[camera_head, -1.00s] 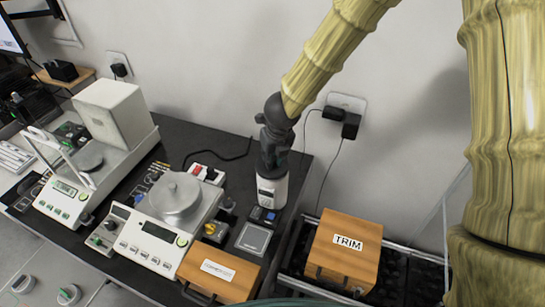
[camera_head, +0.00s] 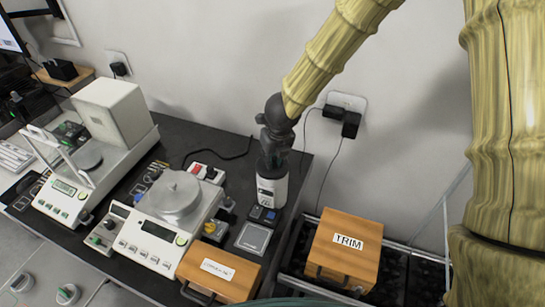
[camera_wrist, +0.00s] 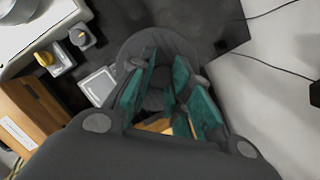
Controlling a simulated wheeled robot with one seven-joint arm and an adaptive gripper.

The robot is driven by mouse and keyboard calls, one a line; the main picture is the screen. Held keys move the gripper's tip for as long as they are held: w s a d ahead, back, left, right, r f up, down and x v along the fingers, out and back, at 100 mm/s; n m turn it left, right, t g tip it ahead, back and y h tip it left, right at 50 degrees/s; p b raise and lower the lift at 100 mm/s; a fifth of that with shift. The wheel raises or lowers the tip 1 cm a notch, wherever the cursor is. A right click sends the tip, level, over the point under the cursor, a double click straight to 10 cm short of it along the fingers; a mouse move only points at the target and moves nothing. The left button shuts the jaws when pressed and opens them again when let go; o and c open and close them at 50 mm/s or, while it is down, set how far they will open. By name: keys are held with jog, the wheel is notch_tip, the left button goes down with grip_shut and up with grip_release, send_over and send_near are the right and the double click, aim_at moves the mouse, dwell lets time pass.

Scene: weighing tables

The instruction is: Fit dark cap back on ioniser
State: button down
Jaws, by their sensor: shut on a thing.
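The ioniser (camera_head: 272,191), a white upright unit with a dark front panel, stands at the right end of the dark bench. My gripper (camera_head: 272,165) points down directly over its top in the head view. In the wrist view, my gripper (camera_wrist: 157,98) has its teal fingers closed on the dark cap (camera_wrist: 165,45), whose round, wide rim shows beyond the fingers. The cap is at the ioniser's top, but my gripper hides the join, so I cannot tell whether it is seated. The ioniser's white body is hidden in the wrist view.
A balance with a round metal cover (camera_head: 175,196) stands left of the ioniser. A small square pad (camera_head: 254,238) and a labelled wooden box (camera_head: 217,272) are in front. A wooden TRIM box (camera_head: 344,252) stands at right. The wall and hanging cables are close behind.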

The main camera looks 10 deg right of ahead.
jog(key=shift+f, duration=0.1)
jog(key=c, duration=1.3)
grip_release()
jog(key=shift+o, duration=0.2)
jog(key=v, duration=1.2)
jog(key=shift+a, duration=0.15)
